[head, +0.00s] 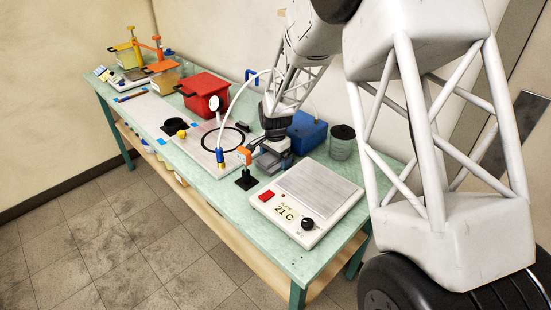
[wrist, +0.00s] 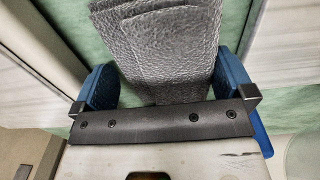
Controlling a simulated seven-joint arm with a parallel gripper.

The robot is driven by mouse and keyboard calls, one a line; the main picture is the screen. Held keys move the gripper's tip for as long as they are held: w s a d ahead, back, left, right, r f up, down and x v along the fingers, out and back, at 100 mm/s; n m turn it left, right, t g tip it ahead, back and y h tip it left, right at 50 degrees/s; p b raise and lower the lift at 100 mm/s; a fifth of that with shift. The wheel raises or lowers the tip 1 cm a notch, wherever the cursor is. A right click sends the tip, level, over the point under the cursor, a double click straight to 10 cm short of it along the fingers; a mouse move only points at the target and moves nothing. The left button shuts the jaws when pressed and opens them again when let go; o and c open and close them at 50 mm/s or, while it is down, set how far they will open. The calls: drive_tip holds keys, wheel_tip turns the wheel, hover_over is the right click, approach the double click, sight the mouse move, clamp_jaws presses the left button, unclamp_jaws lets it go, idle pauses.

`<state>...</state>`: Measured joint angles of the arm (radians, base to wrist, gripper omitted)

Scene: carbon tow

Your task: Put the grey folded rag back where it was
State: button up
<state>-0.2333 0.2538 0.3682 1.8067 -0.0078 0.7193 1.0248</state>
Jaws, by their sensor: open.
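The grey folded rag (wrist: 165,45) fills the upper middle of the wrist view, with its folded layers showing at the top left. It lies over a green surface. My gripper (wrist: 165,85) is open, with one blue finger on each side of the rag. The rag is between the fingers, and I cannot tell whether either finger touches it. In the head view my gripper (head: 272,158) is low over the green bench (head: 225,187), left of the hot plate.
A white hot plate (head: 308,197) reading 21 C stands just right of my gripper. A blue box (head: 307,130) and a grey-green can (head: 342,143) stand behind. An orange-topped piece on a black foot (head: 246,180) is close in front. A red box (head: 203,88) stands farther left.

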sight(276, 158)
wheel_tip(276, 158, up, 12)
idle(0.6)
idle(0.8)
drive_tip(key=s+d+r+n, duration=0.1)
drive_tip(key=s+d+r, duration=0.35)
drive_tip(key=s, duration=0.25)
drive_tip(key=s+d+r+n+t, duration=0.1)
drive_tip(key=s+d+r+n, duration=0.15)
drive_tip(key=s+r, duration=0.3)
drive_tip(key=s+d+r+n, duration=0.1)
drive_tip(key=s+d+r, duration=0.3)
drive_tip(key=s, duration=0.4)
drive_tip(key=s+d+n, duration=0.2)
drive_tip(key=s+d, duration=0.1)
drive_tip(key=s, duration=0.9)
drive_tip(key=s+d+n+t, duration=0.1)
drive_tip(key=s+d, duration=0.3)
drive_tip(key=s, duration=0.8)
drive_tip(key=shift+s+n+t, duration=0.25)
drive_tip(key=shift+n+t, duration=0.05)
drive_tip(key=shift+n, duration=0.35)
